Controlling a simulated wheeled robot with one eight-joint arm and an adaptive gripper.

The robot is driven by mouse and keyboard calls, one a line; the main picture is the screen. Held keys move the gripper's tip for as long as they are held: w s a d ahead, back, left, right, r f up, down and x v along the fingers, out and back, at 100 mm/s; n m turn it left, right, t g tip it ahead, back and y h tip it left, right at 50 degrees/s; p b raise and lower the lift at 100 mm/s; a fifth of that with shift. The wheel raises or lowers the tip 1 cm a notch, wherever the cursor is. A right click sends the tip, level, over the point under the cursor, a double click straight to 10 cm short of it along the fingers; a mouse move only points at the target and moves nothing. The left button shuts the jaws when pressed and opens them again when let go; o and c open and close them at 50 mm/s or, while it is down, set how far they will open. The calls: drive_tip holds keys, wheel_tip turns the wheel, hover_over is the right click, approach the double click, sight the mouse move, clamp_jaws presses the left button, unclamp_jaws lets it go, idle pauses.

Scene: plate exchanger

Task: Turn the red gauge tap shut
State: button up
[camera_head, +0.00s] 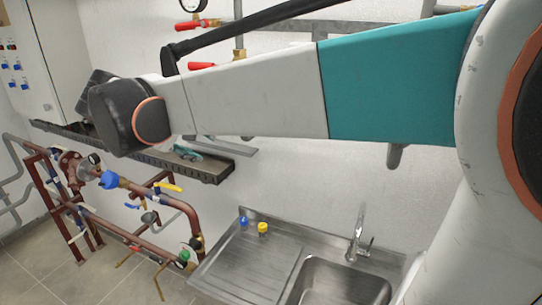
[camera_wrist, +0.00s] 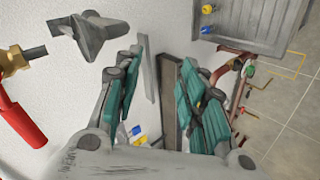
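A red tap handle (camera_head: 188,25) sits on a pipe below a round gauge (camera_head: 193,5) at the top of the head view. A second red handle (camera_head: 202,66) shows lower on the wall. In the wrist view a red lever (camera_wrist: 24,122) with a brass fitting (camera_wrist: 14,61) is at the left edge; I cannot tell which of the two it is. My gripper (camera_wrist: 162,60) is open, with teal-padded fingers apart and nothing held between them. The red lever is outside the fingers, to their left, and apart from them. In the head view my arm hides part of the wall piping.
A grey bracket-like part (camera_wrist: 95,36) juts out near the left finger. A long dark tray (camera_head: 205,165) runs along the wall. A steel sink (camera_head: 340,285) is at lower right, and red-brown pipework (camera_head: 150,195) with coloured valves stands at lower left.

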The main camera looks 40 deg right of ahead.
drive_tip(key=s+f+y+b, duration=0.1)
drive_tip(key=s+f+b, duration=0.2)
drive_tip(key=f, duration=0.3)
drive_tip(key=shift+s+a+f+y, duration=0.2)
drive_tip(key=shift+s+f+y, duration=0.2)
drive_tip(key=shift+s, duration=0.25)
drive_tip(key=shift+c, duration=0.6)
